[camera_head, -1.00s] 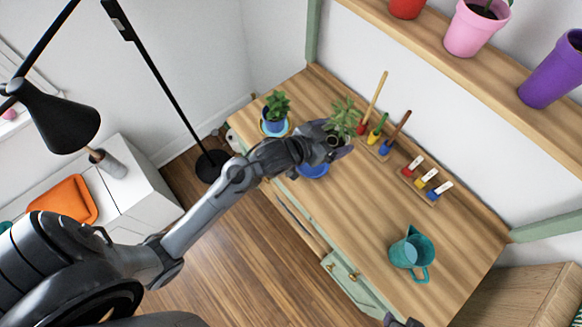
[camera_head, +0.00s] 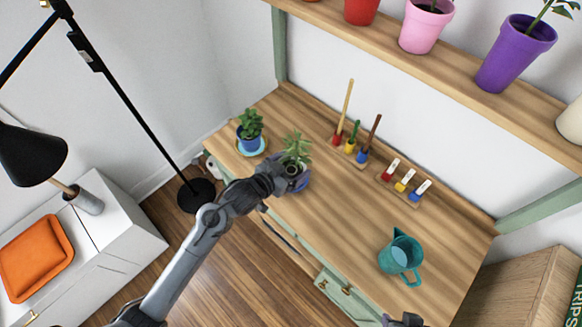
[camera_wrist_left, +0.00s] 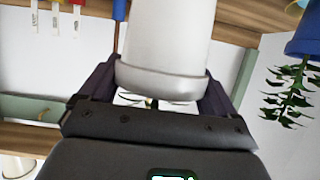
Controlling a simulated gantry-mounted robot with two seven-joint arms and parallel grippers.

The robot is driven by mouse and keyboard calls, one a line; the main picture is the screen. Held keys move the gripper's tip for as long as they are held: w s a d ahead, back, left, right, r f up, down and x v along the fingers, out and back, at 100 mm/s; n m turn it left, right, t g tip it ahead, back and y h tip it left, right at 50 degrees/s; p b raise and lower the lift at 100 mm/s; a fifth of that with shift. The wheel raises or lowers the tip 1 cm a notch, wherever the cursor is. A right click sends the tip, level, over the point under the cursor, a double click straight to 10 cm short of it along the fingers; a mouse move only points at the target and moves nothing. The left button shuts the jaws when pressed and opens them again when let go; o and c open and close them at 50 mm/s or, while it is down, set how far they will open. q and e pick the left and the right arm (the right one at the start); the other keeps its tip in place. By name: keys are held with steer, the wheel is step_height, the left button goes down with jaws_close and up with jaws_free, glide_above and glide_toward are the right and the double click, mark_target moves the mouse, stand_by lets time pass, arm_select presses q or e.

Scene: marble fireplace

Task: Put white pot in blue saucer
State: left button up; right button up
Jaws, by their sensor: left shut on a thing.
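The white pot (camera_wrist_left: 165,35) fills the middle of the left wrist view, between the two dark fingers of my left gripper (camera_wrist_left: 160,92), which is shut on it. The pot's wall is mostly hidden there. My right gripper (camera_head: 402,320) barely enters at the bottom edge.
A blue pot with a plant (camera_head: 250,139) stands on a light blue saucer (camera_head: 262,147) to the left. Upright tools (camera_head: 350,146) and small labelled pieces (camera_head: 403,182) line the back. A teal jug (camera_head: 400,254) stands front right. The desk middle is clear.

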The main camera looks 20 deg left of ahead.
mark_target(290, 160)
arm_select(q)
steer(key=w+f, duration=0.1)
steer(key=w, duration=0.1)
steer(key=w+a+f, duration=0.1)
steer(key=shift+w+a+f+b, duration=0.2)
steer(key=shift+w+b, duration=0.1)
steer(key=shift+w, duration=0.05)
steer(key=shift+f+b, duration=0.5)
steer(key=shift+f, duration=1.5)
steer(key=o, duration=1.5)
steer(key=shift+f, duration=0.15)
steer(key=shift+c, duration=0.2)
